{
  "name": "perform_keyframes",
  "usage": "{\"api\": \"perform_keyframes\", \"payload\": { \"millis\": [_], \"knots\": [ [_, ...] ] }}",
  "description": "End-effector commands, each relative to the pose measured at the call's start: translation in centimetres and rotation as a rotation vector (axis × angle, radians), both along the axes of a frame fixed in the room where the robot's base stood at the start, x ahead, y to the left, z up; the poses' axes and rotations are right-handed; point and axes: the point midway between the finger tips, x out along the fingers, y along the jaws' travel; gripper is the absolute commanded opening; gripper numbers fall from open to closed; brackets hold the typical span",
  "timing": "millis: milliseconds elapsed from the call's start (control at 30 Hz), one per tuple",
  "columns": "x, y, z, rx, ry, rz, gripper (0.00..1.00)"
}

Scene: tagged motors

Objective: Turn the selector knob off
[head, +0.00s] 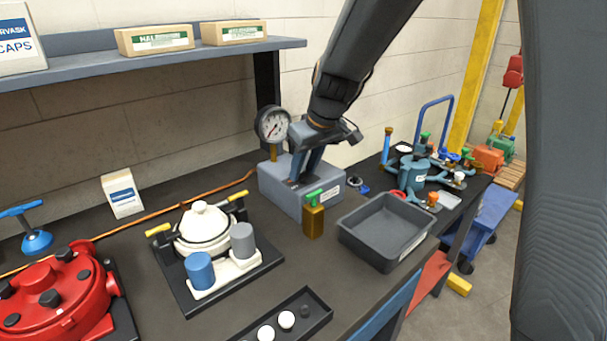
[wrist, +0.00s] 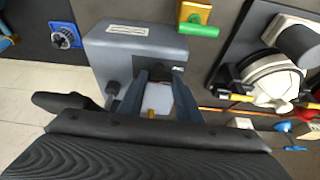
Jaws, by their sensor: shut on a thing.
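A grey box (head: 297,197) stands on the bench in the head view, and its top fills the upper middle of the wrist view (wrist: 120,45). My gripper (head: 297,180) reaches down onto the top of this box, and its two fingers also show in the wrist view (wrist: 159,73). The fingers are closed around a small dark piece on the box top, which I take to be the selector knob (wrist: 160,66). Most of it is hidden between the fingers, so its pointing direction cannot be read.
A pressure gauge (head: 272,124) stands behind the box. A brass block with a green handle (head: 313,218) stands in front. A small blue-based dial (head: 359,187) and a grey tray (head: 388,231) are to the right. A white lidded pot (head: 203,229) stands to the left.

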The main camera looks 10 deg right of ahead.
Motion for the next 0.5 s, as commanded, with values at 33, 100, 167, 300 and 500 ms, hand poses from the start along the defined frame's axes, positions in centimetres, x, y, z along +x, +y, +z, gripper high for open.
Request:
{"api": "perform_keyframes", "payload": {
  "millis": [33,100,167,300,500],
  "knots": [
    [0.21,-0.02,-0.02,0.000,-0.006,0.012,0.09],
    [0.17,-0.02,0.01,0.000,-0.005,0.025,0.09],
    [0.14,-0.02,0.05,0.000,-0.004,0.035,0.09],
    [0.11,-0.01,0.10,0.000,-0.004,0.045,0.09],
    [0.09,-0.01,0.15,-0.001,-0.003,0.047,0.09]
  ]
}}
